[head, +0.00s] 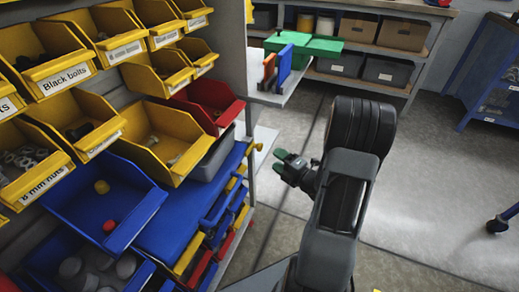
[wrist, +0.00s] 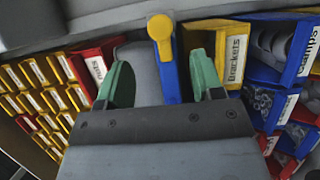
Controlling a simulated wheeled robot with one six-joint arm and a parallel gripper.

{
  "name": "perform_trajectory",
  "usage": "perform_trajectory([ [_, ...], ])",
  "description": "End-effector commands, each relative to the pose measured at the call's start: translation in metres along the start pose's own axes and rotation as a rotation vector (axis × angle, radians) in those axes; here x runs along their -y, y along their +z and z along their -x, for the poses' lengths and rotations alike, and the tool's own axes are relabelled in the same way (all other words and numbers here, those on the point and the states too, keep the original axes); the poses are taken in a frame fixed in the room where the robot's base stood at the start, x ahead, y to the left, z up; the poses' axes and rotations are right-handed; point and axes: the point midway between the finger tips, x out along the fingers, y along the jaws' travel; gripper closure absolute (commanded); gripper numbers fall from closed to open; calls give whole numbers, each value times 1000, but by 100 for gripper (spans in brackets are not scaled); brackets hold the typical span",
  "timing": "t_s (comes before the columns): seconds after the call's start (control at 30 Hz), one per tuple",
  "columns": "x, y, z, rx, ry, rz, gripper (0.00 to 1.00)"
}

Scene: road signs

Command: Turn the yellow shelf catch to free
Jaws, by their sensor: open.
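The yellow shelf catch (head: 257,147) shows small in the head view, at the edge of the shelf rack beside the blue drawers. In the wrist view, the catch (wrist: 160,28) has a round yellow end with a short stem, in front of a blue strip. My gripper (head: 286,161) is a little to the right of the catch in the head view, apart from it. In the wrist view, my gripper (wrist: 162,72) has its green fingers apart, one on each side of the catch's line. The catch lies ahead between them, and nothing is held.
Yellow bins (head: 165,138) and a blue bin (head: 105,200) fill the rack at left. A small shelf (head: 277,92) sticks out above my gripper. A far bench (head: 385,68) holds boxes.

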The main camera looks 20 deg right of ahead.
Motion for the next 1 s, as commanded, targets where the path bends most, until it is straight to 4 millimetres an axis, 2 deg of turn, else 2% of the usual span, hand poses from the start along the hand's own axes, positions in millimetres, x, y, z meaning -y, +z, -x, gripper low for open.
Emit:
perform_trajectory([
  [0.2,1,-2,-44,-5,1,1,39],
  [0.5,1,-1,-82,-2,-1,0,39],
  [0.7,0,0,-92,0,-1,-2,39],
  [1.0,0,0,-94,1,-1,-2,39],
])
